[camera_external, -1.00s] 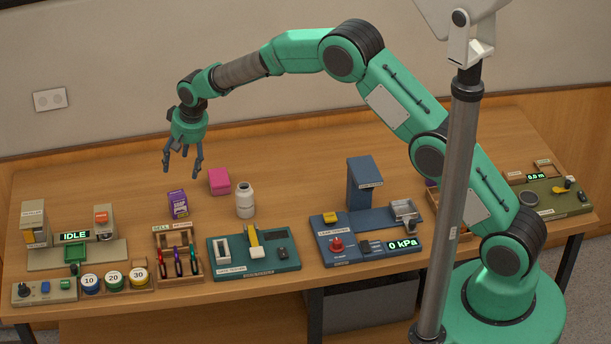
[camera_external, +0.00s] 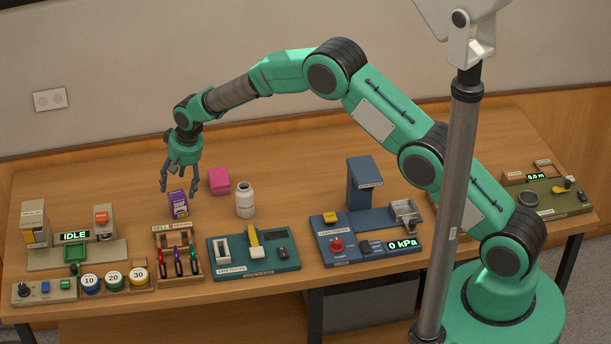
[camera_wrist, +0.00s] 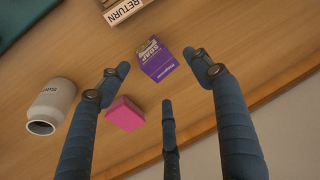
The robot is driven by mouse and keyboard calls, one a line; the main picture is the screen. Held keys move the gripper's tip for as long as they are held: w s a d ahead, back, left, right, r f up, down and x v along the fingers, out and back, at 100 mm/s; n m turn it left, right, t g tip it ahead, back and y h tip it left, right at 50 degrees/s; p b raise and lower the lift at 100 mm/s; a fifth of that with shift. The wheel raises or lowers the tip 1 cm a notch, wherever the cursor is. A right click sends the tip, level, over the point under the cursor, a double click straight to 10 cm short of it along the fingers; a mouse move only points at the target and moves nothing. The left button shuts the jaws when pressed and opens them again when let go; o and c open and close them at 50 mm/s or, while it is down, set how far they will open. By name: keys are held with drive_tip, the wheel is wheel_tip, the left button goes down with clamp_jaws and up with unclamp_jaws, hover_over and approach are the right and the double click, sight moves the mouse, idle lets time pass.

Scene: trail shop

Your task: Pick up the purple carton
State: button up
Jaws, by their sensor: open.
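The purple carton (camera_external: 178,205) stands upright on the wooden table, left of the pink box. It also shows in the wrist view (camera_wrist: 158,65), with a label reading SOAP, beyond and between the fingertips. My gripper (camera_external: 179,190) is open and empty, with its fingers pointing down just above and around the upper part of the carton in the external view. In the wrist view its blue fingers (camera_wrist: 160,80) are spread, and I see no contact with the carton. A finger partly overlaps the carton's outline in the external view.
A pink box (camera_external: 219,181) and a white jar (camera_external: 245,201) stand right of the carton. A wooden rack (camera_external: 179,262) with coloured tools is in front, beside a green tester board (camera_external: 282,262). The table behind the carton is clear.

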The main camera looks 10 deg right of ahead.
sight(179, 194)
drive_tip(key=shift+f, duration=0.1)
idle(0.3)
drive_tip(key=shift+x, duration=2.45)
drive_tip(key=c, duration=1.3)
drive_tip(key=o, duration=1.3)
drive_tip(key=v, duration=1.3)
drive_tip(key=shift+r, duration=0.4)
drive_tip(key=shift+c, duration=0.4)
